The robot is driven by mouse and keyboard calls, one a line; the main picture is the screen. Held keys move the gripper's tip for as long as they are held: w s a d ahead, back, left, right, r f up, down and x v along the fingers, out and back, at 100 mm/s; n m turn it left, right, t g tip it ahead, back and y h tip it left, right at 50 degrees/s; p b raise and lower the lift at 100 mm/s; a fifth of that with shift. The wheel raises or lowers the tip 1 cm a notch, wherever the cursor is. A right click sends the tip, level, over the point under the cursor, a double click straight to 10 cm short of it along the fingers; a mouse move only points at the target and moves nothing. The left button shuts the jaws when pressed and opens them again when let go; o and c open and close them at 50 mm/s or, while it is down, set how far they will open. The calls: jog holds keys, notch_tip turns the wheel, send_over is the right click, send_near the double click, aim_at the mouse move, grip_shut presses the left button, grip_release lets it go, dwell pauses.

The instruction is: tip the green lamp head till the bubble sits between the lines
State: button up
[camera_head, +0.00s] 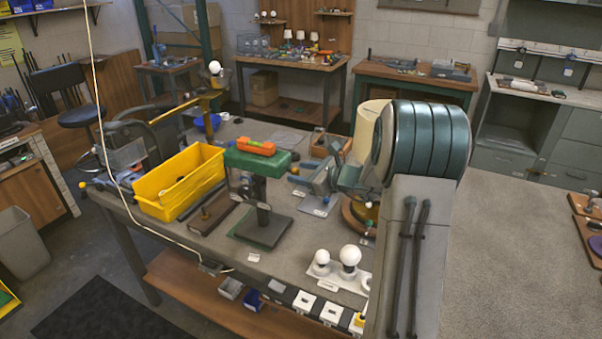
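The green lamp head (258,160) is a flat block on a dark post, whose dark square base (260,228) stands on the workbench. An orange spirit level (255,147) lies on top of the head. The head looks close to level, but its exact tilt cannot be told. The bubble and its lines are too small to make out. My gripper (302,178) is right of the lamp head, apart from it, with its fingers pointing left. The fingers look spread, with nothing seen between them. My arm hides part of the bench on the right.
A yellow bin (180,182) stands close left of the lamp. White bulbs (349,257) stand on a white holder at the bench's front right. A cream lampshade (368,125) is behind my arm. A pale cord hangs at the left. Bare bench (300,222) shows right of the lamp base.

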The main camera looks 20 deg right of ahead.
jog(key=b+v, duration=0.3)
jog(key=v, duration=1)
jog(key=shift+s+d, duration=0.15)
jog(key=shift+s, duration=0.2)
jog(key=shift+r, duration=0.15)
